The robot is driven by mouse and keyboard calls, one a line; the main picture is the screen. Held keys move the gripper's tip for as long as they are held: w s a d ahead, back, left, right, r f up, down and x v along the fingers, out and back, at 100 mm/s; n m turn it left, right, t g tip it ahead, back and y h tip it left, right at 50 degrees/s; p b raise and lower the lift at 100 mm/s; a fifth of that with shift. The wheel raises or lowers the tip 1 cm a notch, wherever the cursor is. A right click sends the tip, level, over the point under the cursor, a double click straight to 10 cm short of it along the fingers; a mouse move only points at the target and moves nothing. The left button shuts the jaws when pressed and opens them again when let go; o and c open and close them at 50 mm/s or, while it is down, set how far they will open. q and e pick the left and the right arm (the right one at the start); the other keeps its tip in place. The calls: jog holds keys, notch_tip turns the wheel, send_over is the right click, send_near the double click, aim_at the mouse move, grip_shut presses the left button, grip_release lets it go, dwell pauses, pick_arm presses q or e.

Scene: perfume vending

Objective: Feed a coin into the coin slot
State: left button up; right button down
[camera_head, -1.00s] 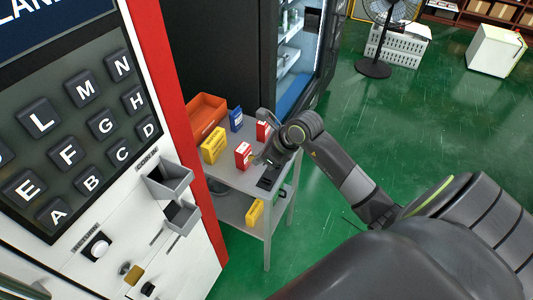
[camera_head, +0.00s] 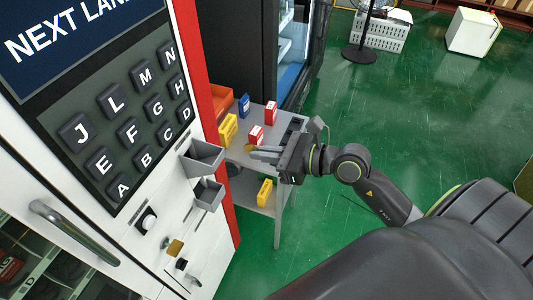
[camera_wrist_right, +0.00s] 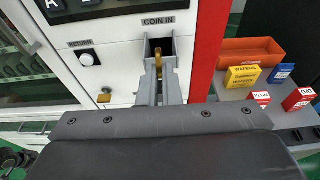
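The vending machine's white front carries a grey coin hopper (camera_head: 201,157), labelled COIN IN in the right wrist view, where its opening (camera_wrist_right: 167,44) is straight ahead. My right gripper (camera_head: 252,152) points left at the machine, above the side table and to the right of the hopper, with a gap between. In the right wrist view its fingers (camera_wrist_right: 159,84) are close together with a thin gold coin (camera_wrist_right: 158,61) standing on edge between the tips. The coin lines up with the hopper opening. My left gripper is not in view.
A second grey tray (camera_head: 208,195) sits below the hopper, near a return knob (camera_head: 146,220). The letter keypad (camera_head: 126,130) is above left. The grey side table (camera_head: 240,155) holds several small boxes and an orange bin (camera_head: 219,101). Green floor is open to the right.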

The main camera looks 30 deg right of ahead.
aim_at(222, 152)
jog(key=b+x, duration=0.1)
jog(key=x, duration=0.2)
jog(key=b+x, duration=0.2)
jog(key=x, duration=0.2)
jog(key=f+b+x, duration=0.1)
jog(key=x, duration=0.3)
jog(key=shift+s+a, duration=0.1)
jog(key=shift+w+a+f+b, duration=0.25)
jog(key=shift+w+f+b, duration=0.15)
jog(key=shift+f+b, duration=0.1)
jog(key=shift+w+a+f+b, duration=0.3)
jog(key=shift+w+f+b, duration=0.05)
jog(key=shift+f+b, duration=0.15)
